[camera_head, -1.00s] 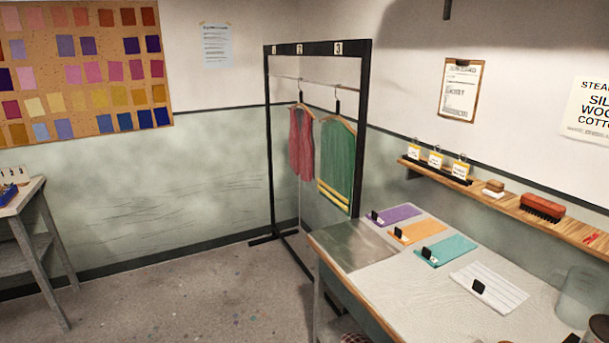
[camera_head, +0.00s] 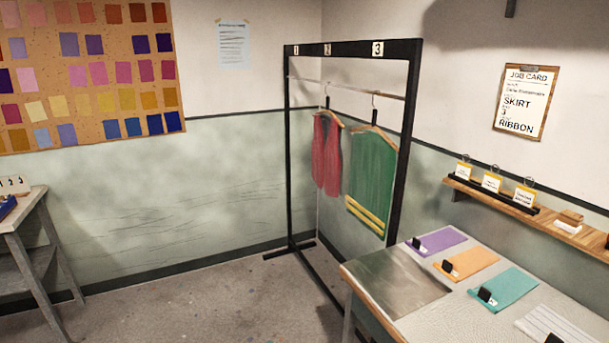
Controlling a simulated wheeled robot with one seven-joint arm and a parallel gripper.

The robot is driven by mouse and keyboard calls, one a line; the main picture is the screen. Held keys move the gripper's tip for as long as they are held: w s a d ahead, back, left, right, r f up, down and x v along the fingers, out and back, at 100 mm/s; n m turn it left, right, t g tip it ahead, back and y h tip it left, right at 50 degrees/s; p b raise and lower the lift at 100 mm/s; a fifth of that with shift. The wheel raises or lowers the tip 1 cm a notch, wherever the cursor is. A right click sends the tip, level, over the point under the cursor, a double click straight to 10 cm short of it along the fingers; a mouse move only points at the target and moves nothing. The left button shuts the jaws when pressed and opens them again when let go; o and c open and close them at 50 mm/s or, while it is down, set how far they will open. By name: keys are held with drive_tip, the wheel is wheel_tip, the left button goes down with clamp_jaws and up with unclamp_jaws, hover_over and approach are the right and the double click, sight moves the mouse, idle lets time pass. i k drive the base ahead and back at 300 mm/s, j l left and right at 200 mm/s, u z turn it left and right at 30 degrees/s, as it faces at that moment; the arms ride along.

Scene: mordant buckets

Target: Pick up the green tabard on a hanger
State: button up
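The green tabard (camera_head: 372,178) hangs on a wooden hanger (camera_head: 374,129) from the rail of a black rack. It has two yellow stripes near its hem. It hangs on the right part of the rail, near the rack's right post. A red garment (camera_head: 327,155) hangs on its own hanger to its left, close beside it. My gripper is not in view.
The black rack (camera_head: 352,48) carries number tags 1, 2 and 3 on its top bar. A table (camera_head: 398,282) with folded cloths stands in front of it at the right. A small side table (camera_head: 38,240) stands at the left. The floor (camera_head: 215,300) between them is clear.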

sight(372, 162)
drive_tip(key=i+j+u, duration=0.35)
drive_tip(key=i, duration=0.45)
drive_tip(key=i+u, duration=0.35)
drive_tip(key=i, duration=0.45)
drive_tip(key=i+z, duration=0.35)
drive_tip(key=i, duration=0.15)
drive_tip(key=i+j+z, duration=0.3)
drive_tip(key=i, duration=0.2)
drive_tip(key=i+j+z, duration=0.35)
drive_tip(key=i+l, duration=0.05)
drive_tip(key=i, duration=0.05)
